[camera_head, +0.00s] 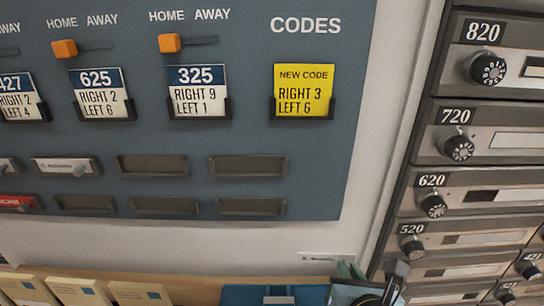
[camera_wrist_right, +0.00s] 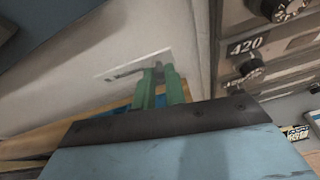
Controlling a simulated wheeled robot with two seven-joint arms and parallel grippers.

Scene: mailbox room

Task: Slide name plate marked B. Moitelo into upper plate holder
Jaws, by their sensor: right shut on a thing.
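My right gripper (camera_head: 345,268) is low in the head view, just below the board's lower right corner. Its green fingers (camera_wrist_right: 158,90) are shut on a thin white name plate (camera_head: 328,258), which also shows in the right wrist view (camera_wrist_right: 132,65). The plate's lettering is too small to read. The upper plate holders include two empty dark ones, one in the middle (camera_head: 153,165) and one at the right (camera_head: 247,166). An upper holder farther left bears a pale plate (camera_head: 67,166). The held plate is apart from the holders. My left gripper is not in view.
Lower holders (camera_head: 250,207) run beneath the upper row. The blue-grey board (camera_head: 320,170) also bears number cards and a yellow code card (camera_head: 304,90). Mailboxes with dials (camera_head: 459,148) stand close on the right. A blue tray (camera_head: 240,294) and several cream boxes (camera_head: 75,291) lie below.

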